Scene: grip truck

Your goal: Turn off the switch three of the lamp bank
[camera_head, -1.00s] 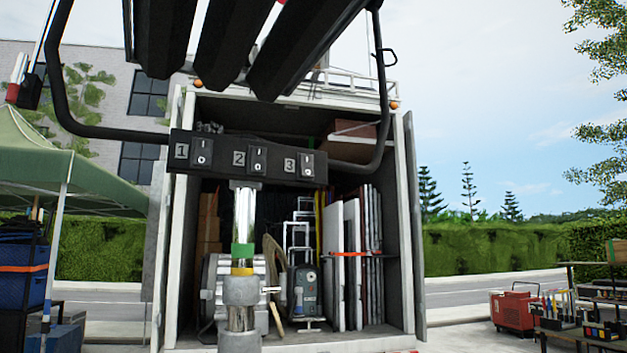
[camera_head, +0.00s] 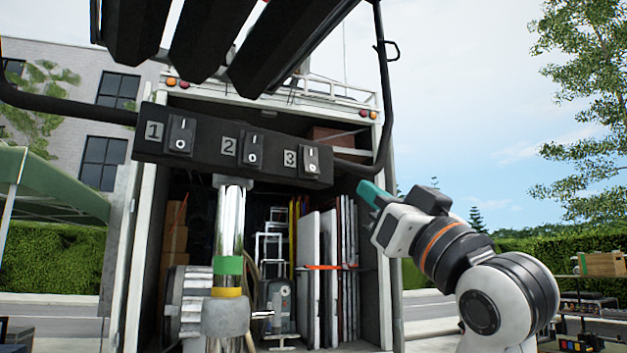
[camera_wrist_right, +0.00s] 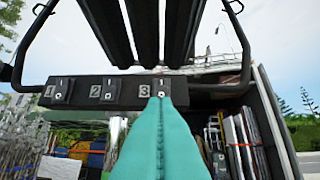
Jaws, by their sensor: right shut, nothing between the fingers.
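The lamp bank's black switch box (camera_head: 146,152) hangs in the middle of the head view, with rocker switches numbered 1, 2 and 3. Switch three (camera_head: 311,159) is at its right end and looks paler than the others; I cannot tell which side is pressed in. My right gripper (camera_head: 366,190) is shut and empty, its teal fingers pointing up and left, to the right of and slightly below the box. In the right wrist view the shut fingertips (camera_wrist_right: 165,102) overlap the lower part of switch three (camera_wrist_right: 160,89); contact is unclear. My left gripper is out of view.
A chrome stand (camera_head: 230,225) with green and yellow bands holds the bank up. Black lamp housings (camera_head: 215,45) hang above the box and a curved black yoke bar (camera_head: 385,110) passes at its right. The open truck (camera_head: 130,260) stands behind.

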